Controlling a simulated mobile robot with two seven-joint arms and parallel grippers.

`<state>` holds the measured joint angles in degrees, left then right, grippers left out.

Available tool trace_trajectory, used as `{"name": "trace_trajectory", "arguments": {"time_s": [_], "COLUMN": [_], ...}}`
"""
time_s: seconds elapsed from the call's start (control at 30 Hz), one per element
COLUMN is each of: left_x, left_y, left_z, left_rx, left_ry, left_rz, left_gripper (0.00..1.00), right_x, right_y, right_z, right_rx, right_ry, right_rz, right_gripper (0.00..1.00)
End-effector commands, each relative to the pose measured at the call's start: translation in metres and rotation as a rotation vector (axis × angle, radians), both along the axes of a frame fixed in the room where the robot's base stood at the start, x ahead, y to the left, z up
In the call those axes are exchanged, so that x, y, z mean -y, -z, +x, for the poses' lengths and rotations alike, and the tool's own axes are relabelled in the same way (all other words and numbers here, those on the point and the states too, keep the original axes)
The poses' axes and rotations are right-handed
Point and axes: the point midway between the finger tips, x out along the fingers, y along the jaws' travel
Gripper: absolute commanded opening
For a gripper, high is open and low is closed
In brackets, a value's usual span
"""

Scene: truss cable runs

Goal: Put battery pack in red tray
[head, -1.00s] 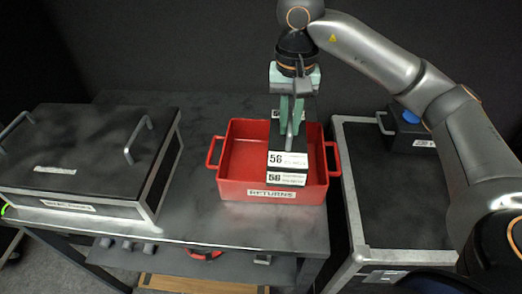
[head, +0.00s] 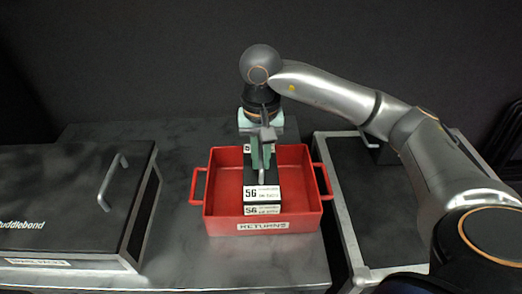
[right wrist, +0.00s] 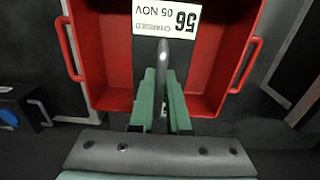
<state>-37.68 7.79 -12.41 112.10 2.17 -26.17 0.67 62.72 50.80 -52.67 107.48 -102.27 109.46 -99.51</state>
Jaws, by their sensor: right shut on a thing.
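The battery pack (head: 261,207) is a black block with white labels reading 56. It is upright within the outline of the red tray (head: 300,222), which has side handles and a RETURNS label. I cannot tell whether it touches the tray floor. My right gripper (head: 262,172) comes down from above and is shut on the pack's handle. In the right wrist view, the green fingers (right wrist: 164,85) are around the grey handle, with the pack (right wrist: 147,60) between the red walls (right wrist: 92,50). My left gripper is not in view.
The tray stands on a dark grey table (head: 185,255). A black lidded case (head: 75,200) with a metal handle is at left. A metal-framed black surface (head: 375,215) is at right. A box with a blue button (right wrist: 10,118) shows in the right wrist view.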

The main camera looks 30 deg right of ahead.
Motion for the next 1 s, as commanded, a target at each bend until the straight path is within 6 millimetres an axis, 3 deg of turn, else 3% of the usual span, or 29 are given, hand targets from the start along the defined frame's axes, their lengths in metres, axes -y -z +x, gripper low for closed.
{"name": "trace_trajectory", "arguments": {"time_s": [0.3, 0.63, 0.67, 0.7, 0.9, 1.0], "left_x": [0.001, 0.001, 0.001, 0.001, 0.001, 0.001], "left_y": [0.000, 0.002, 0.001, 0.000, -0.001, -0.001], "left_z": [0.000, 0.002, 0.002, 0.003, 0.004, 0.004], "left_rx": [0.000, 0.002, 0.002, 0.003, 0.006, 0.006], "left_ry": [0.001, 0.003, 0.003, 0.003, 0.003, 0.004], "left_rz": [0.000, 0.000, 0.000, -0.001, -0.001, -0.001], "left_gripper": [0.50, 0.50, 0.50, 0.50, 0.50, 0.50], "right_x": [0.000, 0.000, 0.000, 0.000, 0.000, 0.000], "right_y": [0.032, 0.035, 0.036, 0.036, 0.036, 0.036], "right_z": [0.000, 0.001, -0.001, -0.001, -0.001, -0.001], "right_rx": [0.002, 0.004, -0.002, -0.002, -0.002, -0.002], "right_ry": [0.001, 0.001, 0.000, 0.000, 0.000, 0.000], "right_rz": [0.001, 0.000, -0.001, -0.001, -0.001, -0.001], "right_gripper": [0.00, 0.00, 0.18, 0.22, 0.45, 0.45]}}
